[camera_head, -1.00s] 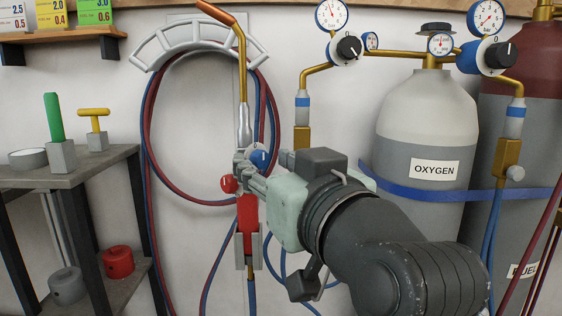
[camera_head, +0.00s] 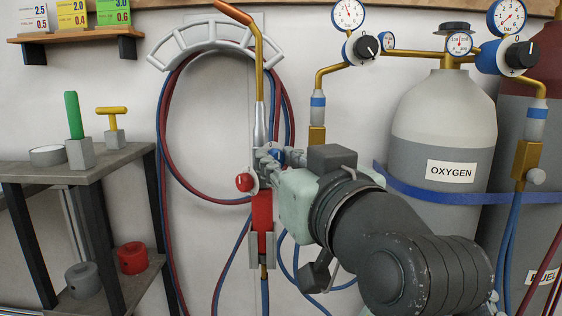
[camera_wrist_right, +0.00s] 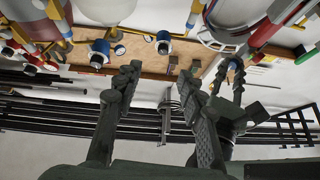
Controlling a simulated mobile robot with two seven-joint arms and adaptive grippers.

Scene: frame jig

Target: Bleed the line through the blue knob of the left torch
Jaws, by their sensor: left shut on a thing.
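A torch with a gold neck (camera_head: 258,60) hangs upright on the wall, its red handle (camera_head: 261,212) in a grey holder. A red knob (camera_head: 244,182) sticks out on its left side. The blue knob (camera_head: 279,157) is mostly hidden behind the fingers of my left gripper (camera_head: 271,161), which is shut on it. My right gripper (camera_wrist_right: 158,78) is in the right wrist view, with its two fingers apart and nothing between them.
Red and blue hoses (camera_head: 167,130) loop from a grey wall hanger (camera_head: 205,38). The oxygen cylinder (camera_head: 440,120) and gauges (camera_head: 348,14) stand to the right. A grey shelf (camera_head: 85,172) with a green-handled tool (camera_head: 74,115) stands at the left.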

